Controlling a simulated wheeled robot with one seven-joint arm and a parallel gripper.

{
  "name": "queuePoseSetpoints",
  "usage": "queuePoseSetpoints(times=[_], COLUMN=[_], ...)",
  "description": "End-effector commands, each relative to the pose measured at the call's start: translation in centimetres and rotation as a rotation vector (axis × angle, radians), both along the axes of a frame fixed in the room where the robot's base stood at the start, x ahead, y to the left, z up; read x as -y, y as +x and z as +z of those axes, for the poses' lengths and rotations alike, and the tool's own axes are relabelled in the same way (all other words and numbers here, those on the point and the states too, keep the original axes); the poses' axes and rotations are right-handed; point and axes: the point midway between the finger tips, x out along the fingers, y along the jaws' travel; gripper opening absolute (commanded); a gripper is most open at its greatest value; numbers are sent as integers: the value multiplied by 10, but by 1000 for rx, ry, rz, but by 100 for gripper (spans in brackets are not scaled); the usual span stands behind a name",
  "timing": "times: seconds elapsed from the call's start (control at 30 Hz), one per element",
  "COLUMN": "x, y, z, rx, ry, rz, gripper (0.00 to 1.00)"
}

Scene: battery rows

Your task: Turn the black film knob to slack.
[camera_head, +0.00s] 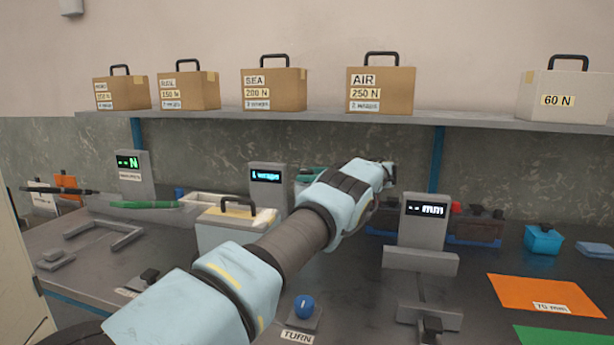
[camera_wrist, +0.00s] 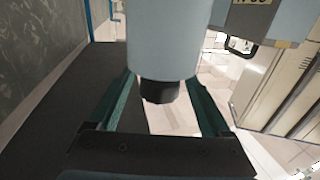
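Two small black knobs show on the bench in the head view: one (camera_head: 150,275) on a grey block at the left, one (camera_head: 432,325) at the front of the fixture below the mm display. I cannot tell which, if either, is the film knob; my arm hides part of the bench. My gripper (camera_head: 389,172) is out over the bench at the far end of my arm, apart from both knobs. In the wrist view its two teal fingers (camera_wrist: 160,108) stand wide apart. A pale blue body with a black round end shows between them; I cannot tell what it is.
A blue knob (camera_head: 304,306) with a TURN label sits right of my forearm. Displays (camera_head: 268,175), a handled pale case (camera_head: 225,238), a blue box (camera_head: 543,239) and an orange mat (camera_head: 545,293) stand or lie on the bench. A shelf (camera_head: 330,116) bears labelled boxes.

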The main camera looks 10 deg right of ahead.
Motion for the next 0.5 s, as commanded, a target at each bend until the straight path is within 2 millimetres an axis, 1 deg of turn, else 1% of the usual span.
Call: queuePoseSetpoints(times=[0.2,0.3,0.37,0.5], x=[0,0,0,0], y=[0,0,0,0], z=[0,3,9,32], rx=[0,1,1,4], ry=[0,0,0,-2], rz=[-1,-1,-1,-2], gripper=[84,84,84,84])
